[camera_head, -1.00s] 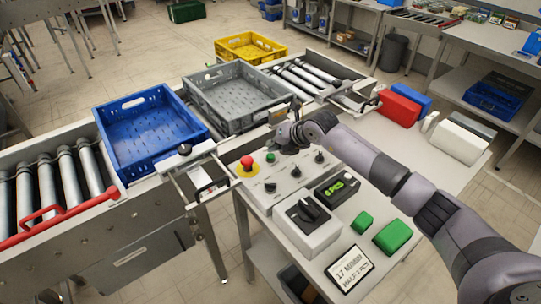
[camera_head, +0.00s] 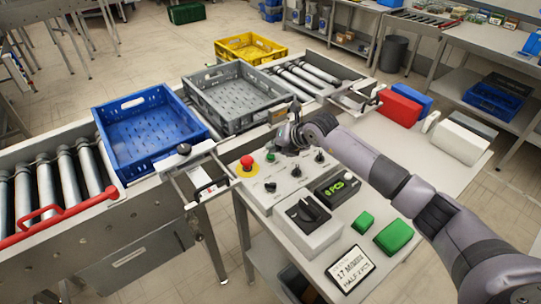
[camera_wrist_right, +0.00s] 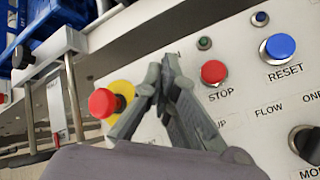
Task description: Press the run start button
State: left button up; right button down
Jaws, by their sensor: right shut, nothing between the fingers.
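The control panel (camera_head: 283,186) stands on the table beside the conveyor. A green button (camera_head: 270,157) shows on it, close to the front left of my right gripper (camera_head: 284,146); I cannot read its label. In the right wrist view my right gripper (camera_wrist_right: 165,82) is shut and empty, its fingertips together over the panel. A red STOP button (camera_wrist_right: 214,72) and a blue RESET button (camera_wrist_right: 278,48) are right of the fingers. A red mushroom button (camera_wrist_right: 103,103) on a yellow disc is left of them. The fingers hide part of the panel. My left gripper is not in view.
A blue crate (camera_head: 118,108) and a grey crate (camera_head: 193,84) sit on the conveyor. A red bin (camera_head: 399,108) stands behind my arm.

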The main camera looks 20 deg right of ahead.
jog(key=shift+f+b, duration=0.35)
jog(key=shift+f, duration=0.15)
dwell(0.5)
jog(key=shift+r, duration=0.1)
jog(key=shift+r+p, duration=0.55)
jog(key=shift+r, duration=0.25)
jog(key=shift+r, duration=0.1)
jog(key=shift+r+p, duration=1.6)
jog(key=shift+r, duration=0.85)
